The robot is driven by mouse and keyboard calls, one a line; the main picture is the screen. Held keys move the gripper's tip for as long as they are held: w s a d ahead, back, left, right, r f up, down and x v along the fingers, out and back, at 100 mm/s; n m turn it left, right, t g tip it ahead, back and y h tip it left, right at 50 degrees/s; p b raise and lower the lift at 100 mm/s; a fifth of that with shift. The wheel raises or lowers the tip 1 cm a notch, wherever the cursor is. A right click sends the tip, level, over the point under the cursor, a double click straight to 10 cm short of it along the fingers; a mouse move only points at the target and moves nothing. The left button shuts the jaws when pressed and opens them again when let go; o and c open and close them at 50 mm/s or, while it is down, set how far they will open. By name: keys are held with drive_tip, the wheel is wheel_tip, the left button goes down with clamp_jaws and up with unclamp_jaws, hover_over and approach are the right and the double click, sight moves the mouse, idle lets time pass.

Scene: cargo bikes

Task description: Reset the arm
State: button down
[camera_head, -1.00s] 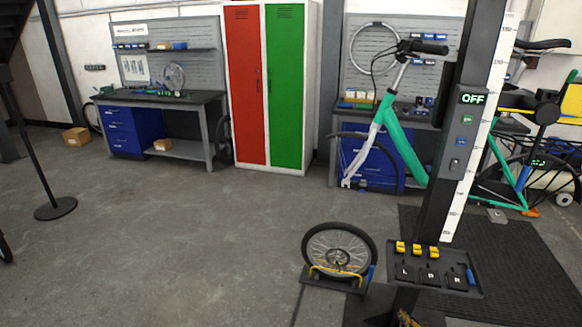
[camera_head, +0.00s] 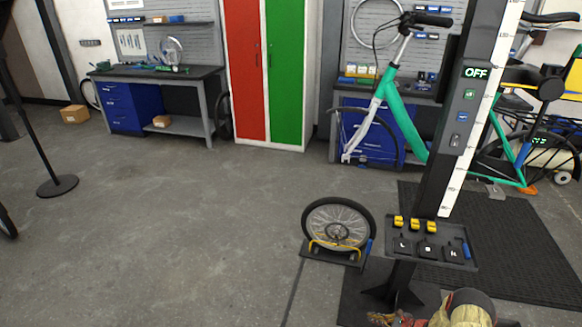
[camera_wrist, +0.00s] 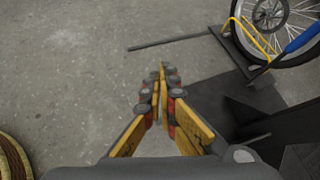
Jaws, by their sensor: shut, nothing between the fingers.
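My gripper (camera_wrist: 163,78) shows in the wrist view with its yellow and red fingers closed together and nothing between them. It points over bare grey floor. In the head view, my gripper (camera_head: 388,319) and part of my arm show at the bottom edge, cut off by the frame, in front of the repair stand's base. The gripper appears apart from everything around it.
A bike wheel (camera_head: 340,227) sits in a low floor holder, also seen in the wrist view (camera_wrist: 275,25). The repair stand (camera_head: 466,120) holds a green bike (camera_head: 402,120) and a tool tray (camera_head: 432,250). Lockers (camera_head: 248,70) and a workbench (camera_head: 165,80) stand behind.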

drive_tip(key=s+a+r+n+g+h, duration=0.1)
drive_tip(key=s+a+r+n+g, duration=0.25)
drive_tip(key=r, duration=0.75)
drive_tip(key=s+a+r+n+g, duration=0.2)
drive_tip(key=s+r+n, duration=0.3)
drive_tip(key=r, duration=0.5)
drive_tip(key=s+a+r+n+g+h, duration=0.1)
drive_tip(key=s+a+r+n+g, duration=0.25)
drive_tip(key=r, duration=0.75)
drive_tip(key=s+a+r+n+t+h, duration=0.2)
drive_tip(key=s+r+n, duration=0.2)
drive_tip(key=s+r, duration=0.4)
drive_tip(key=s+a+r+n+t+h+p, duration=0.1)
drive_tip(key=s+a+r+n+t+h, duration=0.1)
drive_tip(key=s+r, duration=0.7)
drive_tip(key=s+a+r+n+t+h, duration=0.2)
drive_tip(key=s+r+n, duration=0.4)
drive_tip(key=r, duration=1.3)
drive_tip(key=shift+s+a+t+p, duration=0.3)
drive_tip(key=shift+s+a+t, duration=0.4)
drive_tip(key=shift+s, duration=0.55)
drive_tip(key=shift+r, duration=0.15)
